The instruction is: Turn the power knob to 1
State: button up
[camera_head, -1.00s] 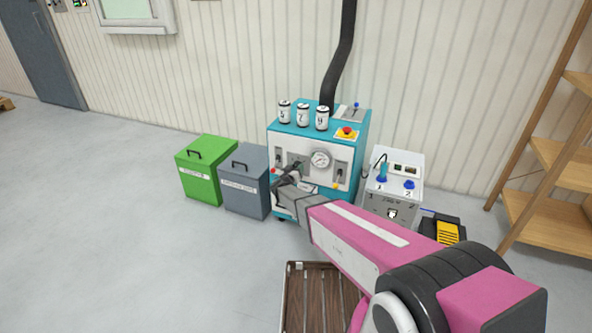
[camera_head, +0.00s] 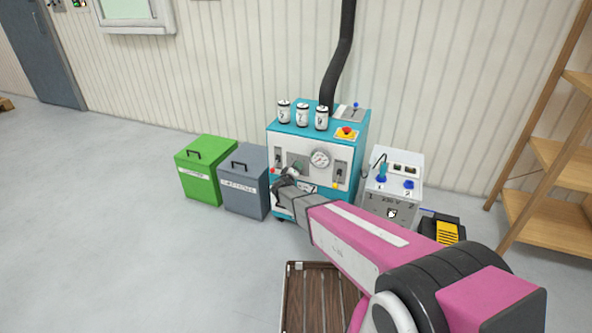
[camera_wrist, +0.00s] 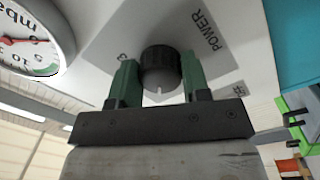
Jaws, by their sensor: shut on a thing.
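The power knob (camera_wrist: 160,72) is a round, dark, ribbed knob with a short white mark, on a pale panel in the wrist view. The printed word POWER (camera_wrist: 209,30) is beside it. My gripper (camera_wrist: 158,84) has its two green fingers on either side of the knob and is shut on it. The white mark points toward the gripper's base. In the head view my gripper (camera_head: 287,176) is at the lower left of the teal machine's front panel (camera_head: 304,146), and the knob is mostly hidden there.
A round gauge (camera_wrist: 30,38) sits close to the knob on the same panel. A grey bin (camera_head: 243,185) and a green bin (camera_head: 205,172) stand left of the machine. A white power box (camera_head: 393,190) stands at its right. Open floor lies at the left.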

jog(key=shift+n, duration=0.6)
jog(key=o, duration=0.9)
jog(key=shift+o, duration=0.2)
jog(key=v, duration=1)
jog(key=shift+s, duration=0.4)
jog(key=shift+a, duration=0.1)
